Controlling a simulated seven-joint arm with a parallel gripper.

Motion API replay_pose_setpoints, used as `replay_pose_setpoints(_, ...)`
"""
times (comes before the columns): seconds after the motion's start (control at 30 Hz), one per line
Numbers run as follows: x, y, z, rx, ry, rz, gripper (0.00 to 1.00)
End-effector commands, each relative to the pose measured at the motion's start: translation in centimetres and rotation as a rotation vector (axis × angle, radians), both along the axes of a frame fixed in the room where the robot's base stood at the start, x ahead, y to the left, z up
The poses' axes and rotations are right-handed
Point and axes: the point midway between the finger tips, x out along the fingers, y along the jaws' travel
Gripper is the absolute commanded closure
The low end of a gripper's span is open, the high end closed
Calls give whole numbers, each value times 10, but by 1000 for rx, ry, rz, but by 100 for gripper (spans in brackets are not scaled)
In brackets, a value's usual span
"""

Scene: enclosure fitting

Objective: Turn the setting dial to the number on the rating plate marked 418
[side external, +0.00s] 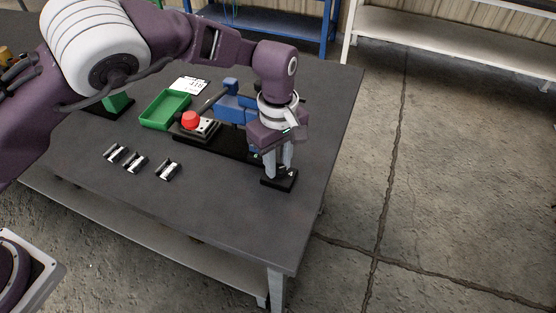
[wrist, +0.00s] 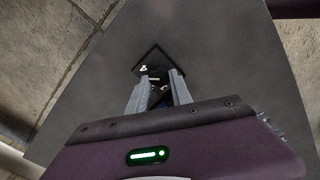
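The setting dial's black square base (side external: 279,181) sits near the right front edge of the table, with white marks on its top. The base also shows in the wrist view (wrist: 150,57). My gripper (side external: 279,172) points straight down over it, its two grey fingers apart and their tips low at the dial. In the wrist view my gripper (wrist: 163,77) has dark shapes between the fingers. The knob is mostly hidden, and I cannot tell whether the fingers touch it. A white plate with black print (side external: 190,86) lies at the back left; its number is too small to read surely.
A green tray (side external: 164,110), a red button on a grey box (side external: 191,120) and a blue device (side external: 236,108) stand behind and left of my gripper. Several small metal-and-black parts (side external: 135,162) lie at front left. The table front between them and the dial is clear.

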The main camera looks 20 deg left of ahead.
Motion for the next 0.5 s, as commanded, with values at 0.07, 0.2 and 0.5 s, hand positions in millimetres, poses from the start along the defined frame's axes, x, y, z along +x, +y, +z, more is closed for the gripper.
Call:
replay_pose_setpoints(0.07,0,0,0,0,0,0,100)
replay_pose_setpoints(0.2,1,0,1,-2,0,-72,100)
replay_pose_setpoints(0.5,1,-1,1,0,-1,-266,100)
